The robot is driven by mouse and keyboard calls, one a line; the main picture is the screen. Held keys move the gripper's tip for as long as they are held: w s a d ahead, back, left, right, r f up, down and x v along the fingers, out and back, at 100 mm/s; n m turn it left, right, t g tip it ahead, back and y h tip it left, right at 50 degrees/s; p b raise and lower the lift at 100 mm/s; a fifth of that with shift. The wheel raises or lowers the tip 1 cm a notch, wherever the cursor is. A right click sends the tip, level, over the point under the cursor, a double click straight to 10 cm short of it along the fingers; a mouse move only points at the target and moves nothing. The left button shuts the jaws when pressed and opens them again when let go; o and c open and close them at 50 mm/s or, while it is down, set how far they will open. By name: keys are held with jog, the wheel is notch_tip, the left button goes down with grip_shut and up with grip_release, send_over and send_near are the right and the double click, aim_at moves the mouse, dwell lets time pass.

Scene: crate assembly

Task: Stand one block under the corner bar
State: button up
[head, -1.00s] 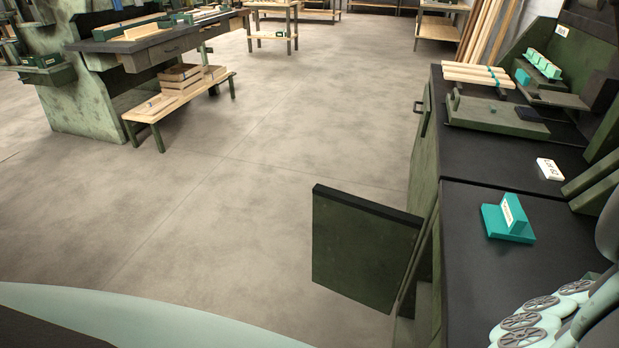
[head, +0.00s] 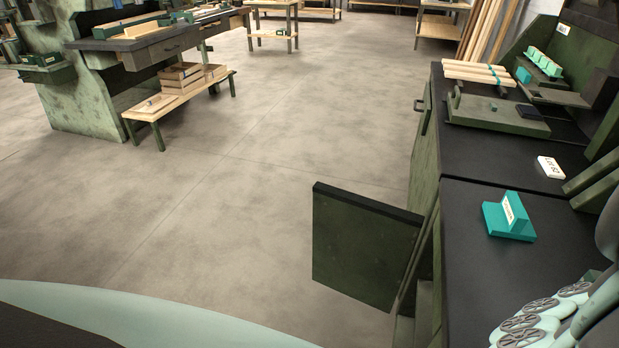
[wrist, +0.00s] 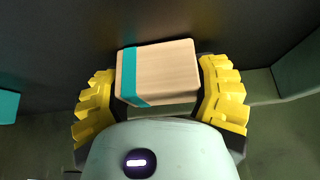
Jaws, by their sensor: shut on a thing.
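A pale wooden block (wrist: 165,72) with a teal band sits between the yellow ribbed fingers of my gripper (wrist: 160,88) in the wrist view. Both fingers press against its sides, and a dark surface lies behind it. The gripper and held block do not show in the head view; only part of my arm does, at the lower right. Several pale wooden bars (head: 470,72) with teal bands lie side by side on the far bench. I cannot tell which piece is the corner bar.
A teal stand (head: 510,217) with a label is on the near black bench. Beyond it are a white card (head: 549,167), a green fixture plate (head: 490,117) and a rack of teal-topped pieces (head: 543,62). An open green door (head: 362,248) juts over the floor.

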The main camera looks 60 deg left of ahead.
jog(key=o, duration=1.2)
jog(key=shift+r, duration=0.1)
jog(key=shift+r+p, duration=2.7)
jog(key=shift+r, duration=1.2)
jog(key=shift+a, duration=0.1)
